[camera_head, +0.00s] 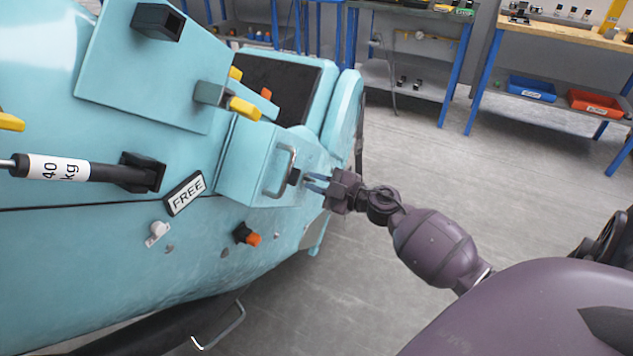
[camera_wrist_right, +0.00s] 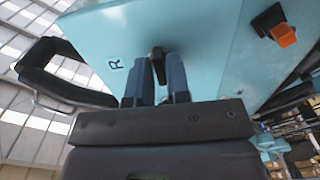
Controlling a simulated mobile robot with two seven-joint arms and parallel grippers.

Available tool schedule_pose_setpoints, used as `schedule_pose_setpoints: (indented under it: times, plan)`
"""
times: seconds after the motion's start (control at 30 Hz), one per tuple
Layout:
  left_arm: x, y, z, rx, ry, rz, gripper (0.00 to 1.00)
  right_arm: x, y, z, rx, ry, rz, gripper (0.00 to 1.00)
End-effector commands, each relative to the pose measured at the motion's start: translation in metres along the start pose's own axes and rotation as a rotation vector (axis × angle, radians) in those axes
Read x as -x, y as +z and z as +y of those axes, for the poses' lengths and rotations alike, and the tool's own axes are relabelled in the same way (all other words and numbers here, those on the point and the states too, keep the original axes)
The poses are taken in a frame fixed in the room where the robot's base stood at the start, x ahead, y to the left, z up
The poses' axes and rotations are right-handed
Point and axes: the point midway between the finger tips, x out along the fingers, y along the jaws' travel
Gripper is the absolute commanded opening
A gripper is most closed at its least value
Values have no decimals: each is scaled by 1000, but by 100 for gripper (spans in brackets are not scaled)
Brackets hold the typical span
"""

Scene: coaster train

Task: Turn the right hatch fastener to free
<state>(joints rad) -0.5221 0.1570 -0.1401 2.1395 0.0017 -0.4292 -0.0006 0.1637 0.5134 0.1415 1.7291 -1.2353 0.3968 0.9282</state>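The right hatch fastener is a small black knob on the side of the teal coaster body. It shows in the head view (camera_head: 294,177), beside a metal handle, and in the wrist view (camera_wrist_right: 157,62), next to a letter R (camera_wrist_right: 115,65). My right gripper (camera_head: 316,183) points at the fastener from the right. In the wrist view its two blue-grey fingers (camera_wrist_right: 158,85) stand apart, with the fastener showing in the gap between them. Whether the fingers touch it cannot be told. My left gripper is not in view.
A curved metal handle (camera_head: 281,172) sits just left of the fastener. A FREE sign (camera_head: 185,193), a black and orange knob (camera_head: 246,236) and a 40 kg strut (camera_head: 85,171) are on the body further left.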

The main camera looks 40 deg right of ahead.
Motion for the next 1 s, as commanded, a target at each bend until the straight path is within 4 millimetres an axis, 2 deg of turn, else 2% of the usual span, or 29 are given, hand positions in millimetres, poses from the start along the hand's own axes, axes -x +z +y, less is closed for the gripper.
schedule_pose_setpoints:
  times: [0.03,0.1,0.57,1.0]
  plan:
    - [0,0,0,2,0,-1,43,0,0,0,0,0,0,9]
    - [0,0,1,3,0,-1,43,0,0,0,0,0,0,0]
    - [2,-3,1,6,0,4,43,0,-1,0,67,0,1,0]
    - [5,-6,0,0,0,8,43,0,0,1,422,1,-1,0]
